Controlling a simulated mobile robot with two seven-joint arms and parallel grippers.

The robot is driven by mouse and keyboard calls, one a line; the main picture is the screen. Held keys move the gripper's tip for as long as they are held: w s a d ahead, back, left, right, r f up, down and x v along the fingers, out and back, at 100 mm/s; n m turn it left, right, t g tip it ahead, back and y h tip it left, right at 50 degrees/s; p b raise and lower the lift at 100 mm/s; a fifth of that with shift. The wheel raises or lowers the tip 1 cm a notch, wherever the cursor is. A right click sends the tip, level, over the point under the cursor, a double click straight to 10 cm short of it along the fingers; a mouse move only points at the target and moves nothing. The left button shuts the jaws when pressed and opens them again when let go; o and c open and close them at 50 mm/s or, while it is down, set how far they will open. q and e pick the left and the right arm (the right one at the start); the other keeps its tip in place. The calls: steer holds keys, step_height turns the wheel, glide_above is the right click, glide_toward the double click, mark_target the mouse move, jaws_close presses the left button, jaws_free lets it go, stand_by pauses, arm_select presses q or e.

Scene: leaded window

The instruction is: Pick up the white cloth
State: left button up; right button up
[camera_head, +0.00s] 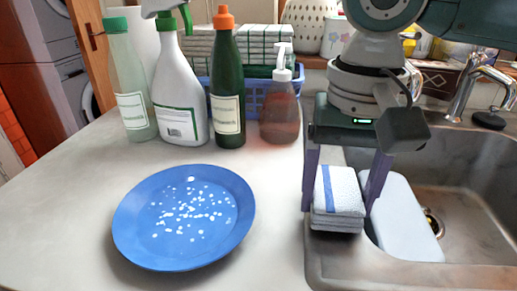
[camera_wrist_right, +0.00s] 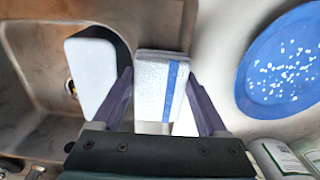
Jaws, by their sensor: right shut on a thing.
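The white cloth (camera_head: 339,191) is a folded stack with a blue stripe, at the left edge of the sink in the head view. My right gripper (camera_head: 338,205) points down over it, with one purple finger on each side, shut on the cloth. In the right wrist view the cloth (camera_wrist_right: 160,88) lies between the two fingers of the gripper (camera_wrist_right: 160,95). I cannot tell whether the cloth still touches what is beneath it. My left gripper is not in view.
A blue plate with white specks (camera_head: 185,217) lies on the counter at left. Several bottles, including a dark green one (camera_head: 227,90), stand behind it before a blue basket (camera_head: 262,98). A white board (camera_head: 405,220) leans in the sink (camera_head: 465,215), right of the cloth. A faucet (camera_head: 470,85) stands behind.

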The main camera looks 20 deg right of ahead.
mark_target(338, 194)
step_height(338, 194, up, 19)
steer(key=p, duration=0.4)
